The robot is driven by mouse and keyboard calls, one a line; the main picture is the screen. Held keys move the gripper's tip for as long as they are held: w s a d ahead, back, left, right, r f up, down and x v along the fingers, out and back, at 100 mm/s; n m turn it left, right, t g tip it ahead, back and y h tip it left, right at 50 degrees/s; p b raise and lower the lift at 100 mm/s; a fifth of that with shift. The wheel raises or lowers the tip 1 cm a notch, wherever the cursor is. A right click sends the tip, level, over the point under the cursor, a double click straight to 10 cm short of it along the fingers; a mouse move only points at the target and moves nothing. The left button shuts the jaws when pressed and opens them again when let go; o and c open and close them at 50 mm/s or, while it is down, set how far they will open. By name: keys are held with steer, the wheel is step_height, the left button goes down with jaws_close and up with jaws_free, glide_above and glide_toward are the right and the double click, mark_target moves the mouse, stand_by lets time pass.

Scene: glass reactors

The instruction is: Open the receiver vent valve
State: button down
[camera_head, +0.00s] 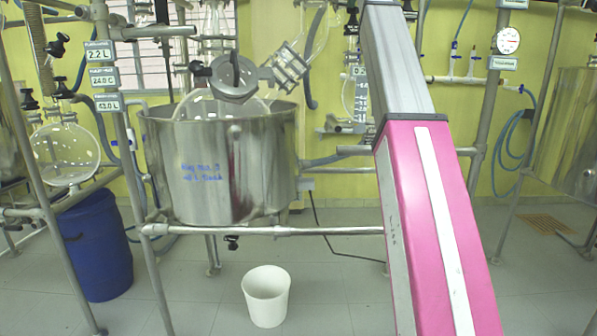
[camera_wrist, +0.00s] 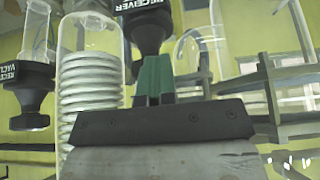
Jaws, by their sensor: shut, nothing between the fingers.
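In the wrist view, a black valve knob (camera_wrist: 146,22) hangs at the top middle. Its white label reads "RECEIVER"; the rest of the label is cut off, so I cannot tell whether it is the vent valve. My gripper (camera_wrist: 154,62) has green fingers, which are shut and empty just below this knob. They appear close to or touching its lower end; I cannot tell which. A second black knob (camera_wrist: 28,84) at the left has a label that begins "RECEIVER VACU". In the head view my gripper is hidden behind my arm.
A coiled glass condenser (camera_wrist: 90,80) stands left of my fingers. Glass tubes (camera_wrist: 195,55) and a metal frame are behind. In the head view, a steel vessel (camera_head: 225,165), a blue drum (camera_head: 95,245) and a white bucket (camera_head: 266,296) stand by the frame. Floor is clear around the bucket.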

steer(key=shift+s+d+f, duration=0.15)
steer(key=shift+d+f, duration=0.05)
steer(key=shift+d, duration=0.25)
steer(key=shift+s+d+f, duration=0.1)
steer(key=shift+d+f, duration=0.1)
steer(key=shift+d, duration=0.25)
steer(key=shift+w+d, duration=0.15)
steer(key=shift+d, duration=0.55)
steer(key=shift+w+d+r, duration=0.15)
steer(key=shift+s, duration=0.25)
stand_by(0.3)
step_height(320, 180, up, 6)
steer(key=shift+r, duration=0.15)
stand_by(0.4)
steer(key=shift+s, duration=0.1)
